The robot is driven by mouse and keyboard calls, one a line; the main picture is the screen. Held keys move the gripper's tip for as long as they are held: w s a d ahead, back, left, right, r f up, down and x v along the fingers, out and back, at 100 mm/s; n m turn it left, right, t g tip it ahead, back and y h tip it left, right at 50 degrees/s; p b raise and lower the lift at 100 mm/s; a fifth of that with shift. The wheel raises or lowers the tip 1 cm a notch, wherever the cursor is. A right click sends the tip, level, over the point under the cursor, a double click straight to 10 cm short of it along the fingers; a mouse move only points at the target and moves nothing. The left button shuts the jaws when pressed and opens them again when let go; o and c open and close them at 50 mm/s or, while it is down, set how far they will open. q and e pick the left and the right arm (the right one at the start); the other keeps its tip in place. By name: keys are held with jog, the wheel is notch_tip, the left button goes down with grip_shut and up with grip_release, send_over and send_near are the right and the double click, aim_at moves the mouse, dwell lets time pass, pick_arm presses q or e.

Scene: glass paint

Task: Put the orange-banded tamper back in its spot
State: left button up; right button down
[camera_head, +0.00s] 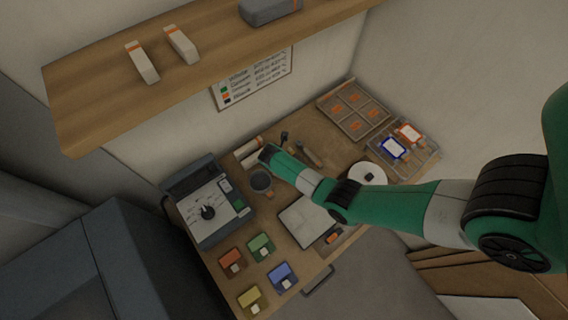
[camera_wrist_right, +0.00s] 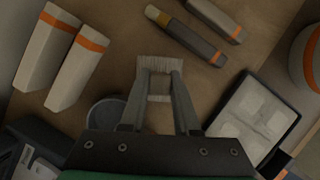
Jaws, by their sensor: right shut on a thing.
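My right gripper (camera_wrist_right: 160,80) is shut on a pale, finely ribbed thing (camera_wrist_right: 159,63), of which only parts show around the fingertips. I cannot tell whether it is the orange-banded tamper. In the head view my right gripper (camera_head: 266,155) is over the back left of the bench, its fingers hard to make out. Several orange-banded things show in the wrist view: a dark bar with a pale tip (camera_wrist_right: 190,38), another bar (camera_wrist_right: 216,17), and two white blocks (camera_wrist_right: 40,47) (camera_wrist_right: 76,70). My left gripper is in neither view.
A dark round cup (camera_head: 261,181) stands just below my right gripper. A grey machine (camera_head: 208,212) is left of it. A pale pad (camera_head: 305,218), coloured blocks (camera_head: 261,246), a compartment tray (camera_head: 354,110) and a white round thing (camera_head: 367,172) crowd the bench. A shelf (camera_head: 90,110) overhangs the back.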

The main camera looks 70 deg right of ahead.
jog(key=shift+f, duration=0.55)
dwell(1.2)
jog(key=c, duration=0.6)
grip_release()
jog(key=shift+o, duration=0.2)
jog(key=p+v, duration=0.3)
jog(key=v, duration=0.8)
jog(key=shift+r, duration=0.3)
